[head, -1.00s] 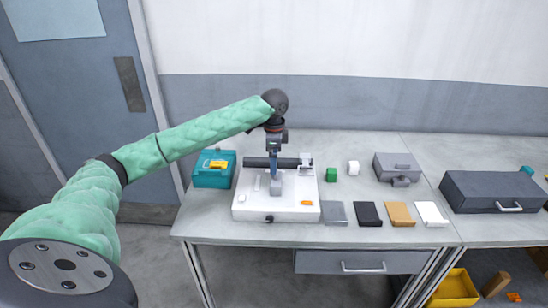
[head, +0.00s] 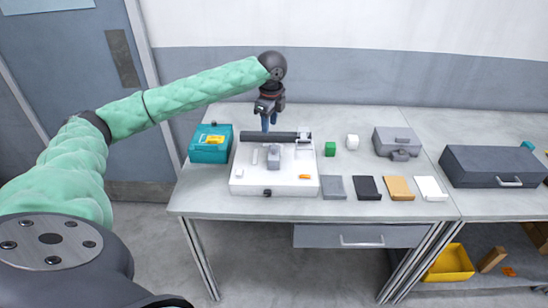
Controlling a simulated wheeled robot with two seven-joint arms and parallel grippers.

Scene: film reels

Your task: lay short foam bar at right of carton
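I cannot tell for certain which thing is the short foam bar or which is the carton. A teal box (head: 211,153) with a yellow-orange patch on top stands at the left of the table. A white device (head: 248,184) stands right of it, with a long dark bar (head: 262,137) along its back edge and a grey block (head: 273,160) on top. My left gripper (head: 268,125) points down by the device's back edge, near the dark bar. My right gripper is out of view.
Green (head: 330,148) and white (head: 352,142) blocks and a grey case (head: 397,142) stand right of the device. Flat grey, black, tan and white pieces lie along the front. A dark case (head: 490,166) is far right. A yellow bin (head: 450,264) sits below.

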